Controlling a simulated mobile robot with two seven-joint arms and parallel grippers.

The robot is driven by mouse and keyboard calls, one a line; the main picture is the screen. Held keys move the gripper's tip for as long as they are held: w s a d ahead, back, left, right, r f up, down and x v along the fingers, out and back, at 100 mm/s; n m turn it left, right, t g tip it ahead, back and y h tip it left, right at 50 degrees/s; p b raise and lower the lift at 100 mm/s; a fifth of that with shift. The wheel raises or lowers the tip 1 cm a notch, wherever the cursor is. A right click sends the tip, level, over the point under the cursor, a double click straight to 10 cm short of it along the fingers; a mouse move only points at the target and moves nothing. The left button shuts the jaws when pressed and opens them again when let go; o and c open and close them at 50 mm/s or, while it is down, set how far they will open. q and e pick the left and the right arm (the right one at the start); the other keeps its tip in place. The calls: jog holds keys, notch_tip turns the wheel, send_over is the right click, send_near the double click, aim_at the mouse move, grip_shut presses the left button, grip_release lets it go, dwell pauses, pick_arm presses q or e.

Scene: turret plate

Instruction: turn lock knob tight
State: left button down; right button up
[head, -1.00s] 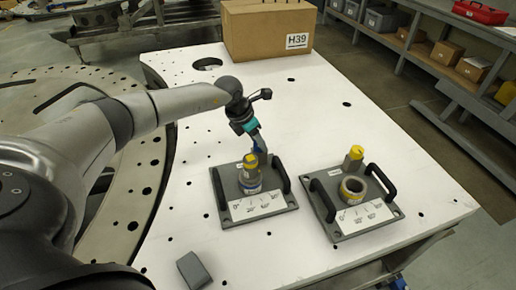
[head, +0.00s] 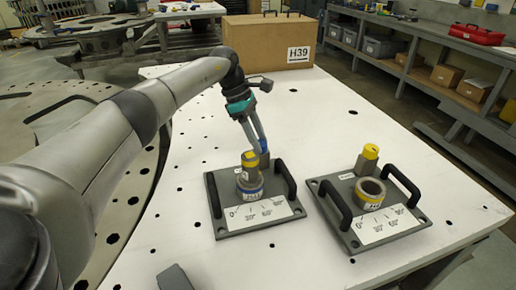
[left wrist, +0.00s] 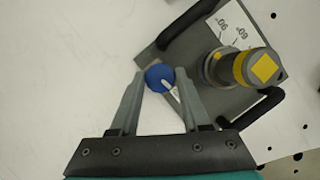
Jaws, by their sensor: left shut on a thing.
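The left grey plate (head: 226,216) carries a ring with a blue band (head: 250,189), and a grey cylinder with a yellow top (head: 250,159) stands upright in it. Behind the ring is a blue knob (head: 263,146). My left gripper (head: 262,150) reaches down to it from behind and is shut on it. In the left wrist view the blue knob (left wrist: 159,77) has a white pointer mark and sits between the fingertips (left wrist: 160,80). The yellow-topped cylinder (left wrist: 240,67) is to its right. The knob's base is mostly hidden. My right gripper is not in view.
Black handles (head: 287,179) flank the left plate too. A cardboard box (head: 262,42) stands behind. The white table (head: 330,110) is mostly clear.

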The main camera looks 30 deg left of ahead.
pick_arm(q)
jog(key=shift+w+m+g+b, duration=0.1)
jog(key=shift+m+g+b, duration=0.3)
jog(key=shift+m+b, duration=0.5)
jog(key=shift+c, duration=1.8)
grip_release()
jog(key=shift+a+r, duration=0.1)
jog(key=v, duration=0.7)
jog(key=shift+r+p, duration=0.15)
jog(key=shift+p, duration=0.3)
